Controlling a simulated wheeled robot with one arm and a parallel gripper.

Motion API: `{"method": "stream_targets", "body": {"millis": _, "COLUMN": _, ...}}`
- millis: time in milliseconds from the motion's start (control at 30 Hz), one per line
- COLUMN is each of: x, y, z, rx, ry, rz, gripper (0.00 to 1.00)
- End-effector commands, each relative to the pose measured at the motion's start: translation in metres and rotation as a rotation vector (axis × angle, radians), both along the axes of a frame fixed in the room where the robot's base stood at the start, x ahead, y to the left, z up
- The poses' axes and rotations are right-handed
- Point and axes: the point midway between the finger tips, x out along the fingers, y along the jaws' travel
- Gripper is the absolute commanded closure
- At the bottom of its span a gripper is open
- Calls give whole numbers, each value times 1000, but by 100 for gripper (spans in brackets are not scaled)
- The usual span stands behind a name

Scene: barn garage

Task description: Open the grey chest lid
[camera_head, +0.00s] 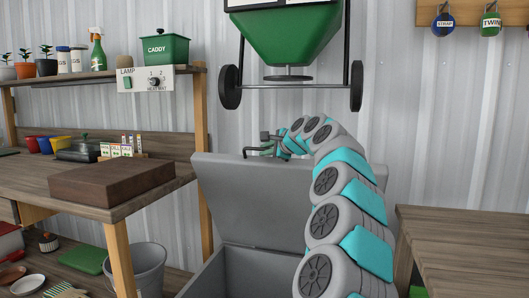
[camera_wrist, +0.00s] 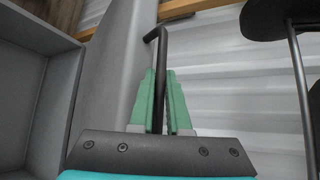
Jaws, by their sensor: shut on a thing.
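The grey chest (camera_head: 215,277) stands on the floor in the middle, between the two benches. Its lid (camera_head: 237,200) is raised, standing steeply up, and the chest's inside shows below it. A dark bar handle (camera_head: 250,151) is at the lid's top edge. My gripper (camera_head: 268,150) is at that handle, partly hidden by my arm in the head view. In the wrist view the green fingers (camera_wrist: 161,82) are shut on the handle (camera_wrist: 162,45), one on each side. The lid (camera_wrist: 118,70) and the open chest (camera_wrist: 62,95) show to the left there.
A wooden workbench (camera_head: 150,207) with a flat brown box (camera_head: 112,180) is on the left. A grey bucket (camera_head: 146,268) stands by its leg. Another wooden table (camera_head: 465,240) is at right. A green spreader with wheels (camera_head: 290,35) hangs on the wall behind the lid.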

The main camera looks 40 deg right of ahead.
Motion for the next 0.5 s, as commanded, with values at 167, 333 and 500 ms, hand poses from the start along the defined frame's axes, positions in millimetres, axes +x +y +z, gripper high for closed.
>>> {"method": "stream_targets", "body": {"millis": 167, "x": 0, "y": -1, "z": 0, "rx": 2, "ry": 2, "rz": -1, "gripper": 100}}
{"method": "stream_targets", "body": {"millis": 333, "x": 0, "y": -1, "z": 0, "rx": 2, "ry": 2, "rz": -1, "gripper": 100}}
{"method": "stream_targets", "body": {"millis": 500, "x": 0, "y": -1, "z": 0, "rx": 2, "ry": 2, "rz": -1, "gripper": 77}}
